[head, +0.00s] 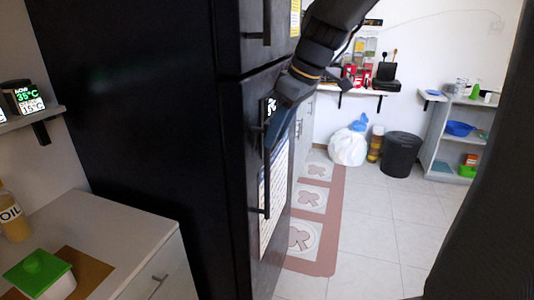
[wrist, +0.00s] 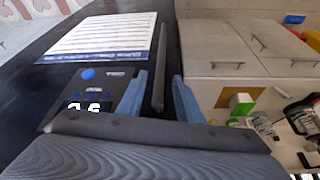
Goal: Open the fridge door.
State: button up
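The black fridge (head: 130,110) stands at the left in the head view, with an upper door and a taller lower door (head: 236,190). The lower door looks shut. Its dark vertical bar handle (head: 266,200) runs down the front; my gripper (head: 272,143) is at its upper part and hides some of it. In the wrist view my gripper (wrist: 158,82) is open, its two blue-grey fingers on either side of the handle (wrist: 160,62). Gaps show between the fingers and the bar, so it is not clamped.
A counter (head: 130,235) with an oil bottle (head: 12,218) and a green-lidded box (head: 38,272) stands left of the fridge. A patterned mat (head: 328,225) lies before the fridge. The tiled floor (head: 375,225) to the right is clear. A black bin (head: 401,155) stands at the back.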

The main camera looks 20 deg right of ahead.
jog(key=p+x, duration=0.1)
jog(key=x, duration=0.6)
jog(key=shift+f, duration=0.2)
grip_shut()
